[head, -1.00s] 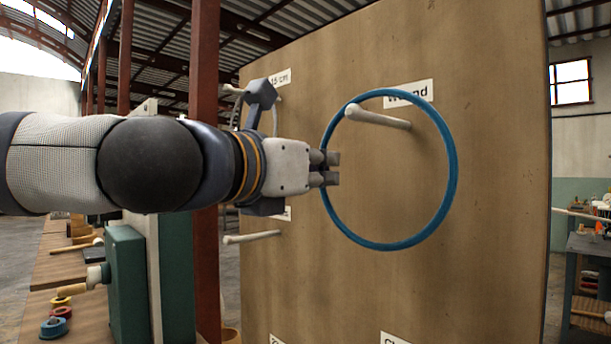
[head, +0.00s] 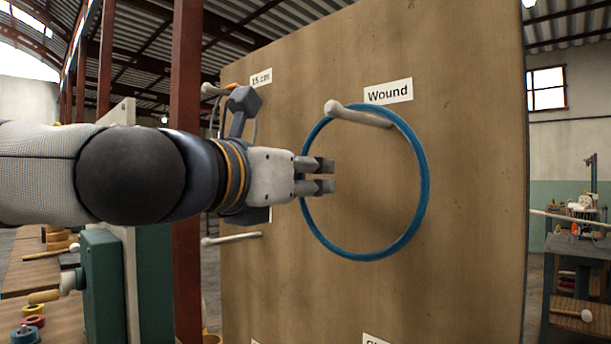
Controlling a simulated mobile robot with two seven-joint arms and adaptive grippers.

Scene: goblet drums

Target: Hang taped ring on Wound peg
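The taped ring (head: 424,185), a large blue hoop, is around the pale Wound peg (head: 360,116), its upper part at the peg's height. The peg sticks out of the board below the "Wound" label (head: 388,92), its rounded tip in front of the ring. The ring appears to hang from the peg; the exact contact is hard to see. My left gripper (head: 322,176) is at the ring's left side, its two fingers apart with a gap between them. The ring's left edge passes by the fingers, partly hidden there. My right gripper is not in view.
The brown board (head: 470,200) carries other pegs: one at lower left (head: 232,238) and one at upper left (head: 213,90) by the "15 cm" label, partly behind my arm. A bench with tape rolls (head: 33,321) is at lower left. Space right of the ring is clear.

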